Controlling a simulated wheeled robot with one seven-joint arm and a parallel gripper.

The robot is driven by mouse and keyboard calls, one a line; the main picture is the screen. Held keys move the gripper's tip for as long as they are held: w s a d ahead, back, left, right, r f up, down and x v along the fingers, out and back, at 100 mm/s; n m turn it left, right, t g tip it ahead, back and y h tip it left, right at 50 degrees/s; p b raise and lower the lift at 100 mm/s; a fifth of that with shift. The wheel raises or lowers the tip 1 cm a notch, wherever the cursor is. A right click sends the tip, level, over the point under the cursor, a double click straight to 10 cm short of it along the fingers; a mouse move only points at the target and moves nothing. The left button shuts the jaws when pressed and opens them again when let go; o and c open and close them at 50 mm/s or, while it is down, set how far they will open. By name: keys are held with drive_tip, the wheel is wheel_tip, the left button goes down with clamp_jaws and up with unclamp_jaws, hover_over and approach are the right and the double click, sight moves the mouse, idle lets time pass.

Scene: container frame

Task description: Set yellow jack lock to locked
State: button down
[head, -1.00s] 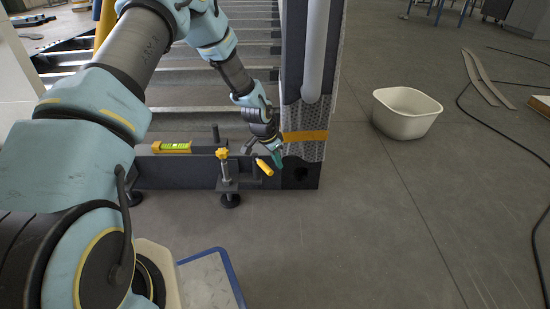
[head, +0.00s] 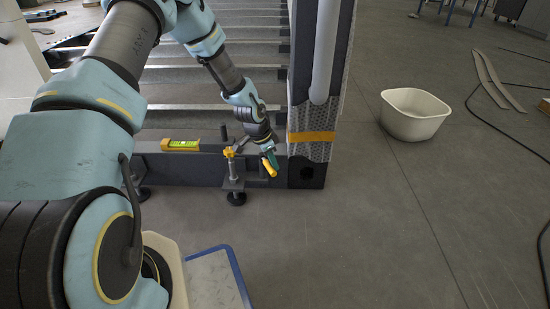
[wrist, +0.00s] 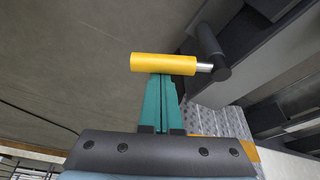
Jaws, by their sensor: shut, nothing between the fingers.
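The yellow jack lock handle (head: 269,168) is a short yellow cylinder, tilted in the head view, at the front of the dark frame's lower beam. In the wrist view the yellow handle (wrist: 163,64) lies crosswise on a metal pin that runs into a black elbow (wrist: 213,50). My gripper (head: 271,159) has teal fingers, shut and empty, right by the handle. In the wrist view the shut fingers (wrist: 163,85) reach up to the handle's lower edge; whether they touch it I cannot tell. A jack stand with a yellow knob (head: 229,152) stands just left.
A yellow-green spirit level (head: 182,144) lies on the lower beam (head: 200,172). The frame's corner post (head: 307,170) with an orange band rises just right of my gripper. A white tub (head: 412,114) stands on the floor farther right.

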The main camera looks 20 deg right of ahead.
drive_tip(key=a+m+p, duration=0.1)
drive_tip(key=a+m+g+p, duration=0.1)
drive_tip(key=m+p, duration=0.1)
drive_tip(key=shift+s+r+p, duration=0.15)
drive_tip(key=shift+p, duration=0.15)
drive_tip(key=shift+a+p, duration=0.35)
drive_tip(key=shift+p, duration=0.05)
drive_tip(key=shift+a, duration=0.1)
